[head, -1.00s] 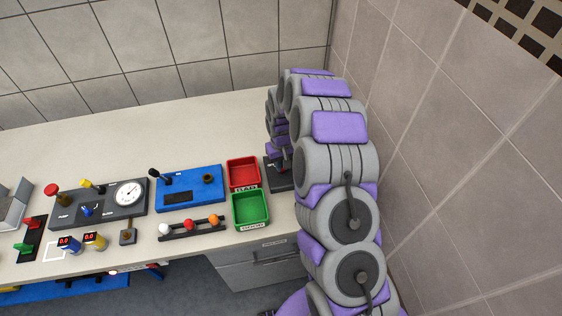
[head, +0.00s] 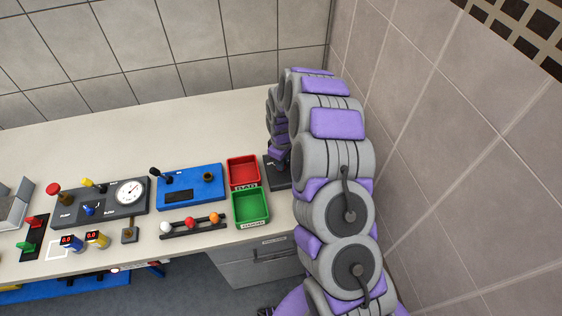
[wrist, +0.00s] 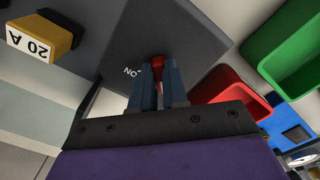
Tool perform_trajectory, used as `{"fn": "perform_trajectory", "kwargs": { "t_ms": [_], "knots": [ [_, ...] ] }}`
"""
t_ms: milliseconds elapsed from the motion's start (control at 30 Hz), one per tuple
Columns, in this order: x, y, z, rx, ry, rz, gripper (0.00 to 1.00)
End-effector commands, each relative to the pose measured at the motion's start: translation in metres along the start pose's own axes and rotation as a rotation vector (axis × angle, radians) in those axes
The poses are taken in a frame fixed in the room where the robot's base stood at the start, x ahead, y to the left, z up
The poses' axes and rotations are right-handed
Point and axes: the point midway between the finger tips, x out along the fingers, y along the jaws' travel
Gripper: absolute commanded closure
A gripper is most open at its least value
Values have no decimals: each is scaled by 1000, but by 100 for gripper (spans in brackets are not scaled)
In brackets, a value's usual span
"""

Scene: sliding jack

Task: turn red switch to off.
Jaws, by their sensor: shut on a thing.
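The red switch (wrist: 158,65) shows in the wrist view as a small red piece between the fingertips of my gripper (wrist: 158,80). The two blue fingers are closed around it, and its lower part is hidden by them. It stands on a dark grey box (wrist: 190,30) with white lettering, partly covered by the fingers; the visible letters look like "NO". In the head view the dark box (head: 275,178) lies on the counter right of the trays, and my arm hides the switch and my gripper there.
A yellow and black block marked "20 A" (wrist: 42,38) is beside the box. A red tray (head: 243,171) and a green tray (head: 251,206) stand just left of the box. Panels with levers and a gauge fill the counter (head: 100,140) further left. A tiled wall is close on the right.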

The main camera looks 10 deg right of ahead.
Motion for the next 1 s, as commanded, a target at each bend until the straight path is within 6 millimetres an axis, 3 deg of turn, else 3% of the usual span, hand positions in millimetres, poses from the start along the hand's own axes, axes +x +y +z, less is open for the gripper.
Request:
{"fn": "perform_trajectory", "kwargs": {
  "t_ms": [467, 500, 733, 1000],
  "knots": [
    [2, -1, 3, -13, -8, -7, 100],
    [2, -1, 3, -13, -8, -7, 82],
    [2, 0, 1, -11, -4, -4, 61],
    [-1, 0, 0, -11, -2, -1, 61]
  ]
}}
